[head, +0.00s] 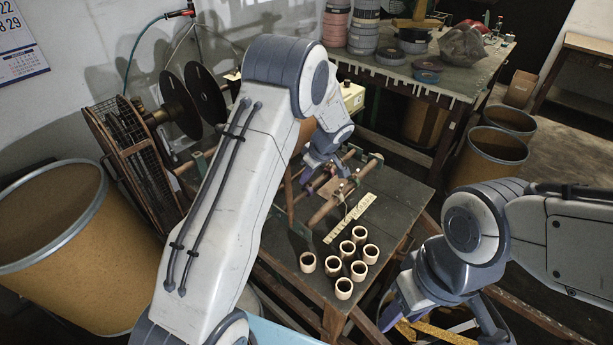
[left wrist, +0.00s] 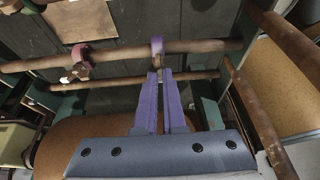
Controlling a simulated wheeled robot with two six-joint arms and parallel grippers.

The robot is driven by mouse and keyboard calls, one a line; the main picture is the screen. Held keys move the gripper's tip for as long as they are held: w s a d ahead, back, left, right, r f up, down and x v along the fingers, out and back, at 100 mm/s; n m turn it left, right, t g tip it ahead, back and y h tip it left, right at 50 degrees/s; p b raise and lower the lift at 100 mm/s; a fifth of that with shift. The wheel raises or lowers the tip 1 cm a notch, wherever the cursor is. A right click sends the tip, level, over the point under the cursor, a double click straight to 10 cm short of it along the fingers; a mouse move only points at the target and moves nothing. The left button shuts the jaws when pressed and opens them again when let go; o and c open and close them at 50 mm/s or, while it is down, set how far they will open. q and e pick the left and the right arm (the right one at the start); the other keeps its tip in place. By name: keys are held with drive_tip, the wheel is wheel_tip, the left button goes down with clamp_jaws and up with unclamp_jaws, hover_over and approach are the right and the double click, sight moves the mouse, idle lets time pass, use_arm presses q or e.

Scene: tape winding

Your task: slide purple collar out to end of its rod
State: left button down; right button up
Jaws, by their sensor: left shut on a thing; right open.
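The purple collar (left wrist: 157,44) is a thin ring around a brown wooden rod (left wrist: 110,52) in the left wrist view, at about the middle of the visible rod. My left gripper (left wrist: 159,76) has its two purple fingers close together, with their tips at the collar's lower part. It is shut on the collar. In the head view my left gripper (head: 309,182) is low at the wooden rod frame, and I cannot make out the collar there. My right gripper (head: 437,324) is open at the lower right, away from the rods.
A pinkish collar (left wrist: 80,54) sits further left on the same rod. A second rod (left wrist: 197,75) runs parallel below. Several pale rings (head: 360,235) stand on the dark table near a yellow ruler strip (head: 350,217). A large drum (head: 52,235) stands at the left.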

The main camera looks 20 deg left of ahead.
use_arm(q)
drive_tip(key=shift+s+a+f+b, duration=0.1)
drive_tip(key=shift+s+a+b, duration=0.15)
drive_tip(key=shift+s+b, duration=0.6)
drive_tip(key=shift+s+a+f+b, duration=0.1)
drive_tip(key=shift+s+a+b, duration=0.1)
drive_tip(key=shift+s+b, duration=0.65)
drive_tip(key=shift+s+a+f+b, duration=0.1)
drive_tip(key=shift+s+a+b, duration=0.25)
drive_tip(key=shift+s, duration=0.9)
drive_tip(key=shift+d, duration=0.1)
drive_tip(key=c, duration=0.9)
unclamp_jaws()
drive_tip(key=shift+c, duration=0.2)
drive_tip(key=shift+d+r, duration=0.1)
drive_tip(key=shift+d, duration=0.05)
drive_tip(key=shift+a, duration=0.25)
drive_tip(key=shift+w+r, duration=0.1)
drive_tip(key=shift+r, duration=0.05)
drive_tip(key=shift+d+r, duration=0.15)
drive_tip(key=shift+r, duration=0.1)
drive_tip(key=b+v, duration=0.1)
drive_tip(key=v, duration=0.8)
drive_tip(key=shift+r+b, duration=0.35)
